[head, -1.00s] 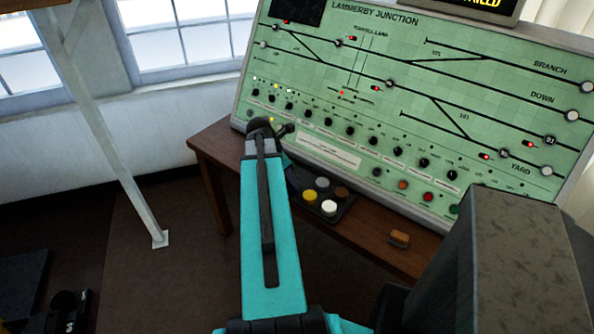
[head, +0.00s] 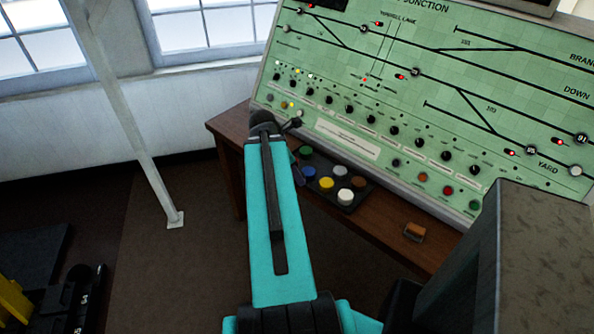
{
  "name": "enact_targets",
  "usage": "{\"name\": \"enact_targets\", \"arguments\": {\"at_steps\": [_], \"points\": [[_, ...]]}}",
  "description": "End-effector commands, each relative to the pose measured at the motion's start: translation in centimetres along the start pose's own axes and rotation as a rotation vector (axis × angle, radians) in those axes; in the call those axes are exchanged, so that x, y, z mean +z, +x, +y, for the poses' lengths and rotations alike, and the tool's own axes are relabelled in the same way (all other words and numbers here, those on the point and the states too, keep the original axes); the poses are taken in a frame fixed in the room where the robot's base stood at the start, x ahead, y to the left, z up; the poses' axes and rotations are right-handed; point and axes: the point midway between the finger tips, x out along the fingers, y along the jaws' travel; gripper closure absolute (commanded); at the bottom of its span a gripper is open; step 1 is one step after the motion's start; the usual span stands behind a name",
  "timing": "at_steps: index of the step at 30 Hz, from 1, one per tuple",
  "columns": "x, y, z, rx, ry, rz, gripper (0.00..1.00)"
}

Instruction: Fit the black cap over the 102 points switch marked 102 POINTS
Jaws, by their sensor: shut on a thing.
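The green control panel (head: 400,100) carries a row of black-topped switches (head: 371,119) below its track diagram. Their small labels are unreadable, so I cannot tell which is marked 102 POINTS. My teal arm link reaches toward the panel's lower left and ends in a dark joint in front of it. A small dark part shows beside that joint; I cannot tell what it is. My gripper is not clearly seen, apparently hidden behind the link. I cannot make out a loose black cap.
A small orange-brown block (head: 414,232) lies further right. A pale post (head: 145,165) stands left.

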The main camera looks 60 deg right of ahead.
Motion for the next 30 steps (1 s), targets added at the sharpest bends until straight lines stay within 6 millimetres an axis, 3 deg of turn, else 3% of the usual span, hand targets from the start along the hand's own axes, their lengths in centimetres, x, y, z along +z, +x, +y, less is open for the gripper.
{"name": "enact_targets", "arguments": {"at_steps": [11,17,23,30], "points": [[-0.1,-0.1,0.1,0.000,0.000,0.000,0.80],[-1.4,-0.8,1.0,0.003,-0.004,0.004,0.80],[-4.6,-2.7,3.0,0.009,-0.010,0.012,0.80],[-10.1,-5.9,5.5,0.014,-0.017,0.024,0.80]]}}
